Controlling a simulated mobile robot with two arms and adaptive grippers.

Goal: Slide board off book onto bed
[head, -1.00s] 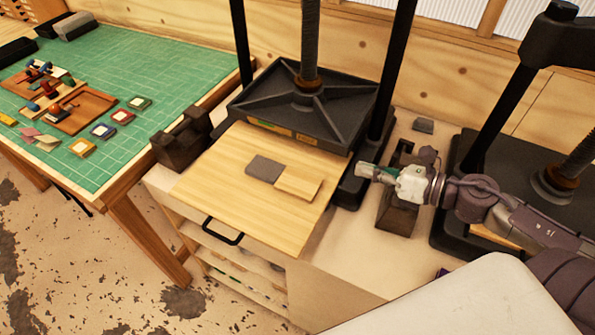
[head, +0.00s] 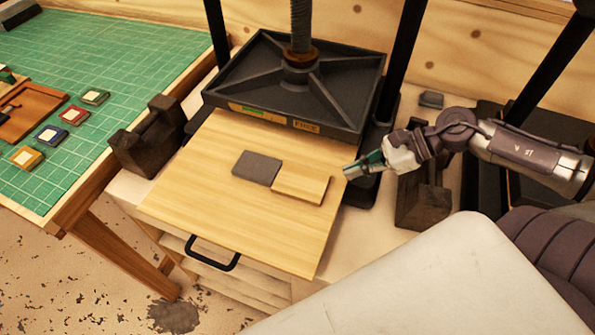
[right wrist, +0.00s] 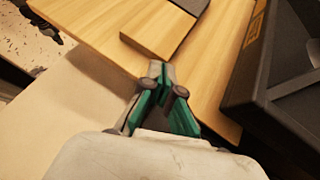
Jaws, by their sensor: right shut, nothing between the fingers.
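A small light wooden board (head: 300,184) lies on the press bed (head: 200,205), a wide pale wood slab with a black handle. A flat grey book (head: 257,168) lies against the board's left side; I cannot tell how far they overlap. In the right wrist view the board (right wrist: 160,32) shows beyond the fingertips, with a grey corner of the book (right wrist: 190,4) at the top edge. My right gripper (head: 347,172) is shut and empty, just right of the board and apart from it. It also shows in the right wrist view (right wrist: 156,72). My left gripper is not in view.
The black press plate (head: 290,85) hangs over the rear of the bed, with dark posts beside it. Dark blocks stand left (head: 150,140) and right (head: 422,200) of the bed. A green cutting mat (head: 120,50) with small items covers the left table. The bed's front is clear.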

